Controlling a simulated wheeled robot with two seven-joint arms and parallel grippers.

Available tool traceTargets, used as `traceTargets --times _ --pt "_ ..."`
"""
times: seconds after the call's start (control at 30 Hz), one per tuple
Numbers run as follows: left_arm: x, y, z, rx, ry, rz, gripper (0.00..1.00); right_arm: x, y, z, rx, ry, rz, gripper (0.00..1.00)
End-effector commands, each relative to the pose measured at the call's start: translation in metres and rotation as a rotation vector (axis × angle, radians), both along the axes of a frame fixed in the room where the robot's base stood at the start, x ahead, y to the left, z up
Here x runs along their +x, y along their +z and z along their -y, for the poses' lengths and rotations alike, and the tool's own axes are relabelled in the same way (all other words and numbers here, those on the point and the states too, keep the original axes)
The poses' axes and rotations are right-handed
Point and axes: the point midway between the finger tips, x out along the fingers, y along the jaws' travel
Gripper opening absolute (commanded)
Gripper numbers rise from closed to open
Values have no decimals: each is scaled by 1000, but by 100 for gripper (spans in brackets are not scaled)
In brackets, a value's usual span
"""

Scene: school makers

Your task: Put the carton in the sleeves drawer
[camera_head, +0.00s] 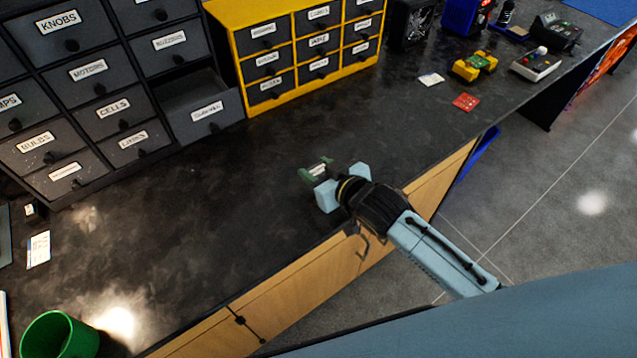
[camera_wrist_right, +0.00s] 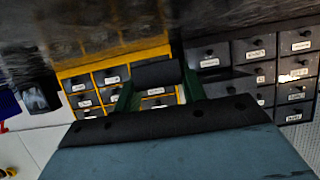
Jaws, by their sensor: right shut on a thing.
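My right gripper (camera_head: 317,174) is shut on a small dark carton (camera_head: 319,168) with a pale patch, held between its green fingertips above the dark worktop. In the right wrist view the carton (camera_wrist_right: 157,73) shows as a dark grey block between the two green fingers. One drawer (camera_head: 207,118) of the dark cabinet is pulled out, to the upper left of my right gripper. Its label is blurred, and I cannot surely read it as sleeves. The visible part of its inside looks dark and empty. My left gripper is not in view.
The dark cabinet (camera_head: 103,92) of labelled drawers and a yellow cabinet (camera_head: 244,42) stand along the back of the worktop (camera_head: 170,230). A green cup (camera_head: 58,333) stands at the lower left. Small devices and cards lie at the upper right. The middle is clear.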

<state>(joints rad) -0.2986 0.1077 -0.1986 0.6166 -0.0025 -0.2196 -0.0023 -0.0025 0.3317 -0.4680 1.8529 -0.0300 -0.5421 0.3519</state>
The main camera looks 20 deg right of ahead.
Motion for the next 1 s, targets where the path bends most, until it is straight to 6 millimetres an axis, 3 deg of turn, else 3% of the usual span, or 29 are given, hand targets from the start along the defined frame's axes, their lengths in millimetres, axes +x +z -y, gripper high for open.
traceTargets --times 0.3,0.7,0.73,0.87,1.0 --pt "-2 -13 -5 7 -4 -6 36 -1 -38 0 -1 0 -1 20" --pt "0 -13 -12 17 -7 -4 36 0 -42 0 0 0 0 20" --pt "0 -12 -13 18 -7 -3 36 0 -42 0 0 0 0 45" --pt "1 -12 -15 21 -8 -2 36 0 -41 0 -1 0 0 62" --pt "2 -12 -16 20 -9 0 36 0 -41 0 -1 0 0 63"
